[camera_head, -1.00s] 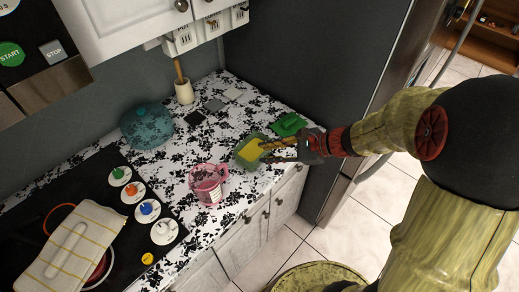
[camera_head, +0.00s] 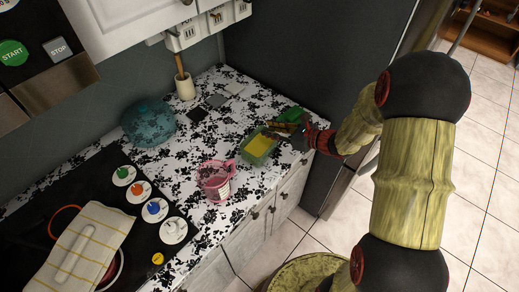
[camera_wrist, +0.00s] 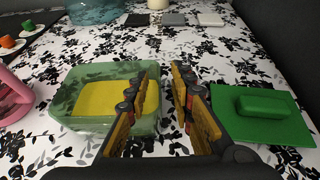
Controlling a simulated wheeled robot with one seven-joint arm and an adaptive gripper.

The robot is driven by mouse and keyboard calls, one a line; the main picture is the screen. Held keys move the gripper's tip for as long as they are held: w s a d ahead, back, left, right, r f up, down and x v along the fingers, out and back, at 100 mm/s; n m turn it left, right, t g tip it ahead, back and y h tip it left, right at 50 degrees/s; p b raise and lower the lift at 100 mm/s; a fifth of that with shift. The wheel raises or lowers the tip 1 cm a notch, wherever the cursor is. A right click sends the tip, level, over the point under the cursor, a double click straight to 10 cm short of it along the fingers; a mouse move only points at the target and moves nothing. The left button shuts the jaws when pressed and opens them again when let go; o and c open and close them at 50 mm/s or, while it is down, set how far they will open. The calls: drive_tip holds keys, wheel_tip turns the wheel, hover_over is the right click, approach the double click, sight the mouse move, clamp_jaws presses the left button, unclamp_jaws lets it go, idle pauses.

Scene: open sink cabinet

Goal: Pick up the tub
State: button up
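The tub is a see-through green container (camera_head: 259,147) with yellow contents, upright on the patterned counter near its front edge. In the wrist view the tub (camera_wrist: 112,122) is left of centre. My gripper (camera_wrist: 160,80) is open and empty; its left finger overlaps the tub's right side in the picture, and I cannot tell if they touch. Its right finger is over bare counter between the tub and a flat green lid-like piece (camera_wrist: 262,117). In the head view my gripper (camera_head: 282,130) is right of the tub, partly covering the green piece.
A pink pitcher (camera_head: 215,182) stands left of the tub, near the counter edge. A blue-green glass pot (camera_head: 148,124) stands further back. The stove (camera_head: 125,225) with a striped cloth is at left. A dark wall panel (camera_head: 300,50) rises behind the right end.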

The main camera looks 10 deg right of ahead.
drive_tip(key=shift+w+a+f, duration=0.1)
drive_tip(key=shift+w+a, duration=0.1)
drive_tip(key=shift+c, duration=0.6)
drive_tip(key=c, duration=0.4)
clamp_jaws()
